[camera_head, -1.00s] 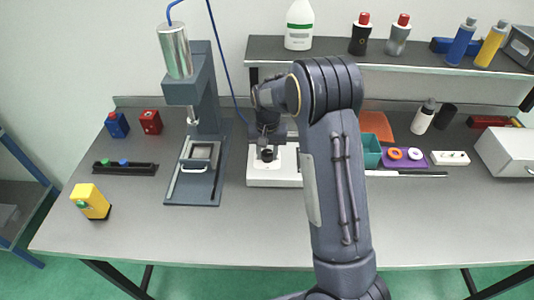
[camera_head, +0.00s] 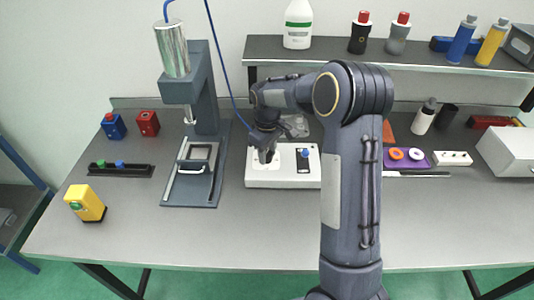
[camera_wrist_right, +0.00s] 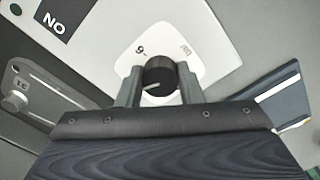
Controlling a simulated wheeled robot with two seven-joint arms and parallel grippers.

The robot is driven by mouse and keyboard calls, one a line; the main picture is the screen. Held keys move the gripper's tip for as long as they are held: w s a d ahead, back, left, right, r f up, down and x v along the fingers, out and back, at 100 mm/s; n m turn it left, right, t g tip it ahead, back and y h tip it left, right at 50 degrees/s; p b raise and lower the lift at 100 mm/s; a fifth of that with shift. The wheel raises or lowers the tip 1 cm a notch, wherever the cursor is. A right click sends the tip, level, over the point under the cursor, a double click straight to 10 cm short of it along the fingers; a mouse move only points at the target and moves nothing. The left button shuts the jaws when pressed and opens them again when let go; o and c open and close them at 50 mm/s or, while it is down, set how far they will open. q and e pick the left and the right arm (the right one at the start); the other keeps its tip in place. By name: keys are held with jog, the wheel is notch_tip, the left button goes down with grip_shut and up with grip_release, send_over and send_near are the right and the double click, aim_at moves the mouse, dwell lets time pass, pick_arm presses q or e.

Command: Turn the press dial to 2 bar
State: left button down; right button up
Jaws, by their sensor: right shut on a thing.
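The press dial is a round black knob (camera_wrist_right: 160,74) with a white pointer line, on a white scale plate (camera_wrist_right: 140,40) of the white control box (camera_head: 284,180). In the right wrist view the pointer line runs toward the lower left. Part of a number shows above the knob, but I cannot read the setting. My right gripper (camera_head: 264,157) is shut on the knob, one finger on each side; the wrist view shows the fingers (camera_wrist_right: 160,84) too. The lower part of the scale is hidden by the gripper. My left gripper is not in view.
The blue-grey press (camera_head: 205,100) stands left of the box, with a blue hose above. A black plate with a blue button (camera_head: 305,153) is on the box's right side. Red and blue blocks, a yellow block (camera_head: 86,203) and a black rail (camera_head: 122,170) lie left. The front table is clear.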

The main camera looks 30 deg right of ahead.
aim_at(268, 153)
jog(key=n, duration=0.5)
jog(key=shift+d, duration=0.1)
jog(key=shift+w+n, duration=0.15)
jog(key=shift+n, duration=2.35)
jog(key=o, duration=1)
jog(key=shift+c, duration=0.2)
notch_tip(268, 153, up, 8)
jog(key=shift+f+b, duration=0.2)
jog(key=shift+b, duration=0.1)
jog(key=shift+r, duration=0.15)
